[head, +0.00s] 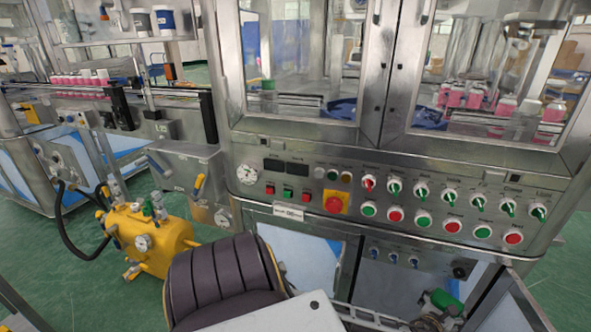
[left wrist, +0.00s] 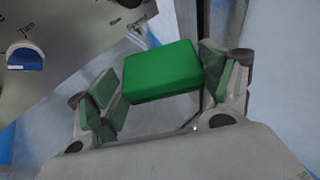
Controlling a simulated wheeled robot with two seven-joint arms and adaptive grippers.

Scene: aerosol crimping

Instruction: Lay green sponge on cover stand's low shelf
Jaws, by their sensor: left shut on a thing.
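The green sponge (left wrist: 160,70) is a plain rectangular block. In the left wrist view it sits between the green-padded fingers of my left gripper (left wrist: 163,88), which is shut on it. In the head view the sponge (head: 446,301) shows small at the lower right, with my left gripper (head: 436,312) in front of the machine's lower part, below the button panel. I cannot pick out the cover stand or its low shelf for certain in either view. My right gripper is not in view.
The machine's control panel (head: 400,195) has several knobs and buttons and stands close above the gripper. A blue knob (left wrist: 25,57) on a metal panel is near in the left wrist view. A yellow tank (head: 150,240) stands on the green floor at left.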

